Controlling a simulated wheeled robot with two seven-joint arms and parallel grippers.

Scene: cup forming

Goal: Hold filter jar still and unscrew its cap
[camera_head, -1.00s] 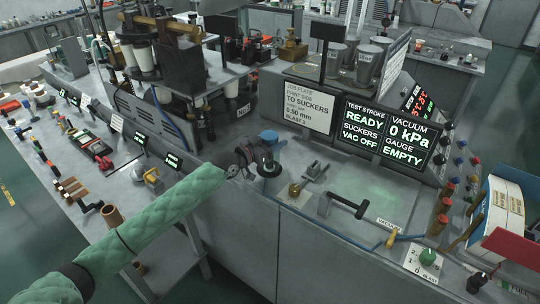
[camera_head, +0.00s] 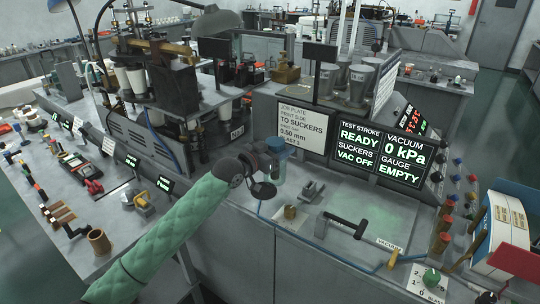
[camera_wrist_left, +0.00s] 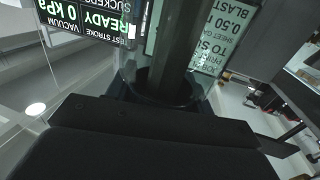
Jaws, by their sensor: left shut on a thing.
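The filter jar (camera_head: 276,168) is a small clear bowl with a blue cap (camera_head: 275,145), near the middle of the head view. My left gripper (camera_head: 265,163) reaches it from the left and is shut on it. The jar appears upright, above a dark round disc (camera_head: 263,190). Where the fingers touch the jar is hard to see. My right gripper is in neither current view.
A job plate sign (camera_head: 304,127) and lit screens (camera_head: 383,152) stand behind the jar. A machine with white cups (camera_head: 135,80) stands at the back left.

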